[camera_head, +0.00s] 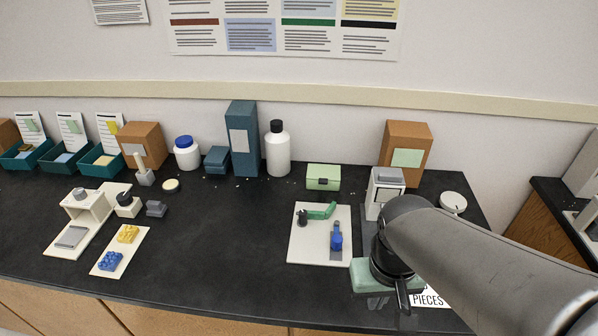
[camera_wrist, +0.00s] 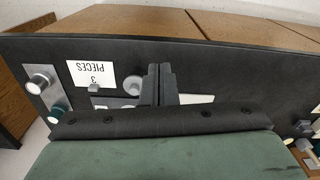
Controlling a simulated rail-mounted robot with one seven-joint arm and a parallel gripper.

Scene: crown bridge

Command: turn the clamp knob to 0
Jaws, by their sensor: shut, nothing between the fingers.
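My gripper (camera_wrist: 166,86) is shut and empty, with its fingers pointing down over the front right of the black bench. Another round pale knob (camera_wrist: 40,82) is on a light plate at the far left. I cannot tell which is the clamp knob, and no 0 mark is legible.
A "3 PIECES" card (camera_wrist: 90,73) lies near the fingers. The bench middle is clear.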

